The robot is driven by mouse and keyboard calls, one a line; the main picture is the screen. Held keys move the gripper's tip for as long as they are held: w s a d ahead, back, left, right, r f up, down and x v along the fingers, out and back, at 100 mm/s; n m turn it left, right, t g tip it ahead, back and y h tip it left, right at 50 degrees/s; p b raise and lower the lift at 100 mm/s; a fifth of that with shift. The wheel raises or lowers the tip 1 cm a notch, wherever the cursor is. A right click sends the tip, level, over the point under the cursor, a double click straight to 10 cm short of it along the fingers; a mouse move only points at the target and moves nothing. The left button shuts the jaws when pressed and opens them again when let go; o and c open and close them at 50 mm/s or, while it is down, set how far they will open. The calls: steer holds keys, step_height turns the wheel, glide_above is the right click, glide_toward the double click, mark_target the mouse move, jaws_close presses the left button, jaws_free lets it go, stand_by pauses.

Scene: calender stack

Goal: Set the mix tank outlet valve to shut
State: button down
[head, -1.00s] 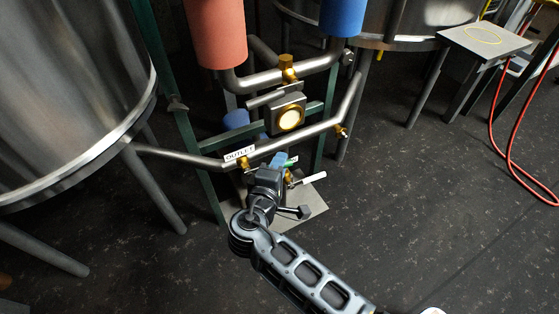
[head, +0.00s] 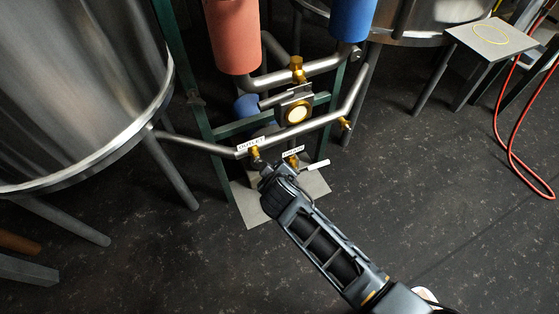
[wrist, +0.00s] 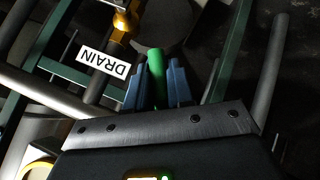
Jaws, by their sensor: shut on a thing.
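The OUTLET label (head: 250,145) is on the steel pipe from the left tank, with a brass valve body (head: 255,153) just below it. My gripper (head: 265,170) is right under this valve in the head view. In the wrist view its blue fingers (wrist: 157,72) are shut on a green handle (wrist: 155,62), one finger on each side. The green handle is hidden by my gripper in the head view. Where the handle joins the valve is not clear in either view.
Green frame posts (head: 215,150) stand behind.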

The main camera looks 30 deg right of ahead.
steer(key=shift+a+f+m+y+p, duration=0.3)
steer(key=shift+a+m+y+p, duration=0.4)
steer(key=shift+a+y, duration=0.4)
steer(key=shift+a+f+m+y+p, duration=0.25)
steer(key=shift+a+m+y+p, duration=0.25)
steer(key=shift+a+y+p, duration=0.6)
steer(key=shift+d+y+b, duration=0.15)
steer(key=shift+y+b, duration=0.15)
steer(key=c, duration=1.1)
jaws_free()
steer(key=p+v, duration=0.2)
steer(key=v, duration=0.5)
steer(key=shift+s+r+p, duration=0.3)
steer(key=shift+p, duration=0.1)
steer(key=shift+s+d, duration=0.1)
